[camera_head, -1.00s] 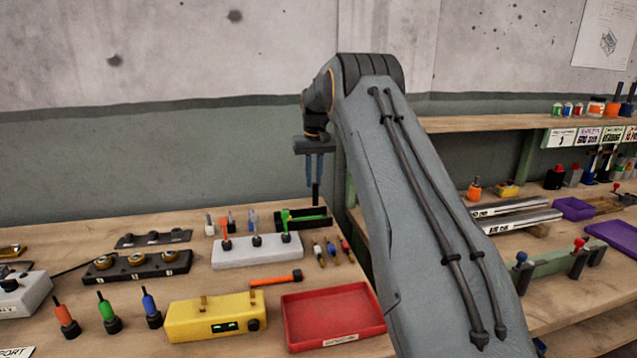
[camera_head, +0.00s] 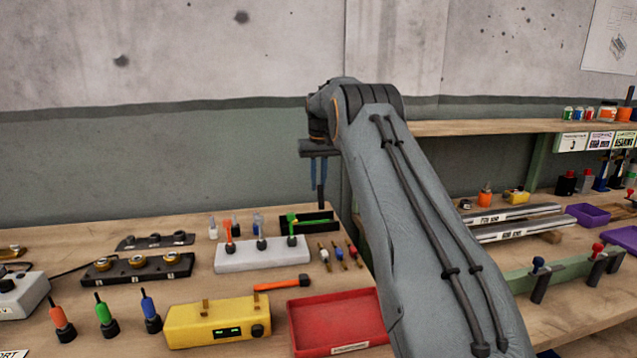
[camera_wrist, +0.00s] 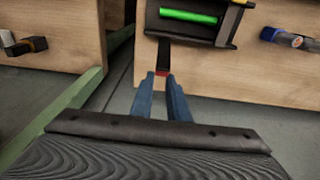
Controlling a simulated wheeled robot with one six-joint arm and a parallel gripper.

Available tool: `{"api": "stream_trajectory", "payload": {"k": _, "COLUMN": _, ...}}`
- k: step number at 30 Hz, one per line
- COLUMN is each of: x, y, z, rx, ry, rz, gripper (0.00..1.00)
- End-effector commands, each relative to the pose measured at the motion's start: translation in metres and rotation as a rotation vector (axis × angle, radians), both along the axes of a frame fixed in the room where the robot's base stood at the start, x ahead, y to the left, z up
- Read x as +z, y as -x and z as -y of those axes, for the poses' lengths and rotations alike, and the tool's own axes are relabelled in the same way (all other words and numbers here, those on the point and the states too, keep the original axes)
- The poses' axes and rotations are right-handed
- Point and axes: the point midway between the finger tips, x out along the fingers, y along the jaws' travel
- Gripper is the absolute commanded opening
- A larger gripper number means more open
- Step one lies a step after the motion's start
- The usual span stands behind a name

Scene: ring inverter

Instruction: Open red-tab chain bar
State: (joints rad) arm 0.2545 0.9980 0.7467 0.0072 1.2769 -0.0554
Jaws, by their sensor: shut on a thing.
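My gripper (camera_wrist: 163,82) has two blue fingers, closed at the tips on a small red tab (camera_wrist: 162,73) in the wrist view. The tab is at the end of a dark bar (camera_wrist: 163,55), which reaches back towards a black holder with a green rod (camera_wrist: 188,16). The fingers partly hide the tab. In the head view my gripper (camera_head: 319,178) points down, with the dark bar (camera_head: 321,197) below its fingertips. The black holder (camera_head: 330,224) stands just below at the bench's back edge. The red tab is too small to make out there.
A white block with coloured pegs (camera_head: 262,259), a yellow box (camera_head: 190,331) and a red tray (camera_head: 318,332) stand in front of the holder. My arm covers the middle right. In the wrist view a green frame beam (camera_wrist: 70,110) runs left of my gripper.

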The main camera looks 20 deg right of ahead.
Motion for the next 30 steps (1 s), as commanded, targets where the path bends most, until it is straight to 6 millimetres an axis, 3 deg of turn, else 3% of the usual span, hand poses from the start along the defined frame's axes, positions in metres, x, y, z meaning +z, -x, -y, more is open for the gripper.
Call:
{"api": "stream_trajectory", "payload": {"k": 5, "x": -0.004, "y": -0.003, "z": 0.0, "rx": 0.001, "ry": 0.002, "rz": 0.007, "gripper": 0.0}}
{"api": "stream_trajectory", "payload": {"k": 6, "x": -0.004, "y": -0.003, "z": 0.0, "rx": 0.001, "ry": 0.002, "rz": 0.007, "gripper": 0.17}}
{"api": "stream_trajectory", "payload": {"k": 9, "x": -0.004, "y": -0.002, "z": 0.0, "rx": 0.001, "ry": 0.001, "rz": 0.005, "gripper": 0.34}}
{"api": "stream_trajectory", "payload": {"k": 20, "x": 0.003, "y": -0.002, "z": 0.0, "rx": 0.001, "ry": 0.002, "rz": 0.007, "gripper": 0.34}}
{"api": "stream_trajectory", "payload": {"k": 30, "x": 0.052, "y": 0.004, "z": -0.001, "rx": 0.001, "ry": 0.003, "rz": 0.009, "gripper": 0.34}}
